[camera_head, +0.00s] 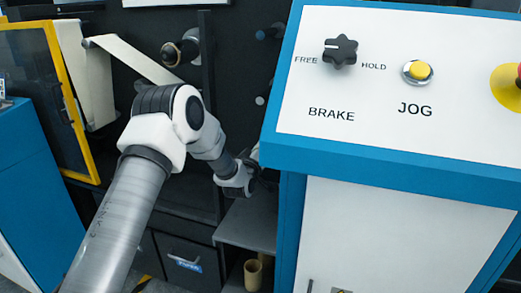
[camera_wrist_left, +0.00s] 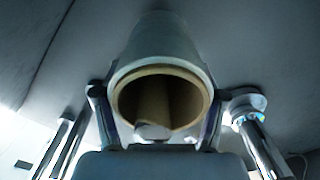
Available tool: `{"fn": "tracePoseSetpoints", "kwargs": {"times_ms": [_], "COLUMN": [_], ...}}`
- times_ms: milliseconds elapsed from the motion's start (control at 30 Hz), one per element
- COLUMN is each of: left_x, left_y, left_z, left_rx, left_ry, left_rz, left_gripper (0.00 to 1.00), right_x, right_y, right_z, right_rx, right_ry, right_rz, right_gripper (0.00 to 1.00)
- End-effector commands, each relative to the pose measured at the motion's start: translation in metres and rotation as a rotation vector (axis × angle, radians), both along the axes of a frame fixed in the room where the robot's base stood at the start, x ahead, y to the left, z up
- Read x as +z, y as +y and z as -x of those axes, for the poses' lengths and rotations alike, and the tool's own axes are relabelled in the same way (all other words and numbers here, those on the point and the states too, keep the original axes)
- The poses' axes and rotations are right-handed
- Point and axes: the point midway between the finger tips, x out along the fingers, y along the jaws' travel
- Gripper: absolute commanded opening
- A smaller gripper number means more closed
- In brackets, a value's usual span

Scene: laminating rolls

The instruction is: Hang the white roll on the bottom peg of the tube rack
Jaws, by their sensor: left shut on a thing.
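My left gripper (camera_head: 252,174) reaches in beside the blue and white console, largely hidden by it and by my arm. In the left wrist view my left gripper (camera_wrist_left: 160,108) is shut on the white roll (camera_wrist_left: 165,42), one finger on each side. The roll's open end, with its tan core, faces the camera. A rod with a grey tip (camera_wrist_left: 152,131) shows inside the core; whether it touches the core cannot be told. In the head view, dark pegs with pale ends, an upper one (camera_head: 270,32) and a lower one (camera_head: 261,99), stick out above the gripper. My right gripper is out of view.
The console (camera_head: 390,160) with its brake knob and yellow button blocks the right side. A grey shelf (camera_head: 245,232) lies below the gripper, with a tan tube (camera_head: 253,276) under it. A yellow-framed panel (camera_head: 62,95) and a roller (camera_head: 178,52) stand at left.

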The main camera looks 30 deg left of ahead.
Motion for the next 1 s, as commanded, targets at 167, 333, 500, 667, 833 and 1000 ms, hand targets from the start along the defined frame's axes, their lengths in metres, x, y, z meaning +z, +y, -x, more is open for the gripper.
{"fn": "tracePoseSetpoints", "kwargs": {"times_ms": [167,333,500,667,833,1000], "left_x": [0.0281,0.0285,0.0285,0.0285,0.0280,0.0281], "left_y": [0.0063,0.0062,0.0060,0.0060,0.0060,0.0044], "left_z": [-0.0100,-0.0100,-0.0100,-0.0100,-0.0099,-0.0017], "left_rx": [0.011,0.011,0.011,0.011,0.011,0.011], "left_ry": [-0.059,-0.060,-0.061,-0.061,-0.059,-0.057], "left_rz": [-0.010,-0.010,-0.010,-0.011,-0.011,-0.010], "left_gripper": [0.30,0.30,0.92,1.00,1.00,1.00], "right_x": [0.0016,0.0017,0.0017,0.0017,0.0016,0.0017], "right_y": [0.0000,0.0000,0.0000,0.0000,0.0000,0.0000], "right_z": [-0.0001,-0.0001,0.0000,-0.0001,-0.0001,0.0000], "right_rx": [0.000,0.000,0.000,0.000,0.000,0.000], "right_ry": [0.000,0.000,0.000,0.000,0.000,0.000], "right_rz": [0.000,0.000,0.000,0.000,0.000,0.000], "right_gripper": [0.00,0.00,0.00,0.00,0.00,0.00]}}
